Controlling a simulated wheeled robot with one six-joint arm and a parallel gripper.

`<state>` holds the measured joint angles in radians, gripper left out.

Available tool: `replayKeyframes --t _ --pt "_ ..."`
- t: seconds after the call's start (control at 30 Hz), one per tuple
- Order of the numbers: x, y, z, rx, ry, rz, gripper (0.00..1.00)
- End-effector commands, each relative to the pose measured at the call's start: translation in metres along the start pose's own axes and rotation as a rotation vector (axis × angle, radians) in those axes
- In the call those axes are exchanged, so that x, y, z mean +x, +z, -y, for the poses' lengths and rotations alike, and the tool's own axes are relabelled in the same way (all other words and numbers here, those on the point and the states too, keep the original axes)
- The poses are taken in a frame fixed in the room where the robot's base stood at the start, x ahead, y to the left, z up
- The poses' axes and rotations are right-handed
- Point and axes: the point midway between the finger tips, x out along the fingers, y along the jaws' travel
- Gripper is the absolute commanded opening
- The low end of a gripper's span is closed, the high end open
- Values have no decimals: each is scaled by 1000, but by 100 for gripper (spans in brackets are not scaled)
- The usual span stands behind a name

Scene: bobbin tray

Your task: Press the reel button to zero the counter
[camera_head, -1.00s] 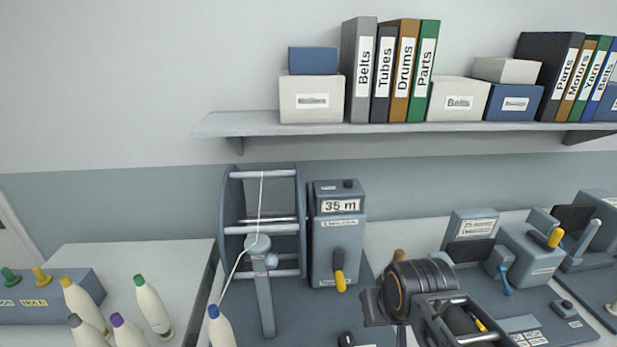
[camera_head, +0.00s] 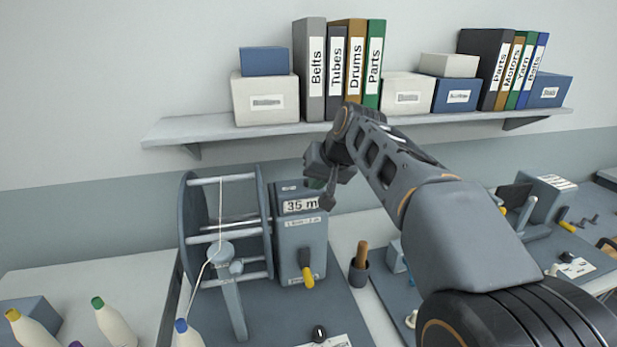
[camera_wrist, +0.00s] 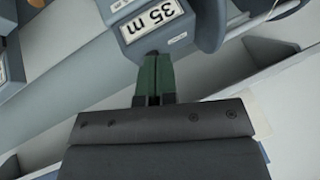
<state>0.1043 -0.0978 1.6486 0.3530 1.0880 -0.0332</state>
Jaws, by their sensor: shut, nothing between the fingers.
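The reel counter (camera_head: 300,240) is a grey box right of the winding reel (camera_head: 190,245), with a display reading "35 m" (camera_head: 299,205) and a yellow-tipped crank (camera_head: 307,272). My gripper (camera_head: 314,184) is at the counter's top, fingers pointing down. In the wrist view my green fingers (camera_wrist: 153,62) lie side by side, shut and empty, with their tips at the edge of the counter's top beside the display (camera_wrist: 152,20). The reel button on top is hidden behind my gripper; I cannot tell whether the tips touch it.
A shelf (camera_head: 220,128) with binders and boxes runs above the reel, close behind my arm. A cup (camera_head: 358,274) with a brown handle stands right of the counter. Capped cones, such as the green-topped one (camera_head: 116,325), stand at lower left.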

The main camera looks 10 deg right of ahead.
Motion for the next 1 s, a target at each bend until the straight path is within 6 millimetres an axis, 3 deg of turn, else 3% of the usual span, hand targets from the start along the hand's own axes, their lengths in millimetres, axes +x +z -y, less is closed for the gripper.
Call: replayKeyframes --t 0.03,0.1,0.2,0.33,0.53,1.0 --pt "0 -26 3 13 -28 -11 0" --pt "-2 -54 8 27 -71 -28 0" --pt "-1 -86 12 38 -123 -47 0" --pt "-2 -113 14 44 -170 -66 0" --pt "-1 -128 16 44 -203 -79 0" --pt "0 -128 15 44 -204 -80 0"
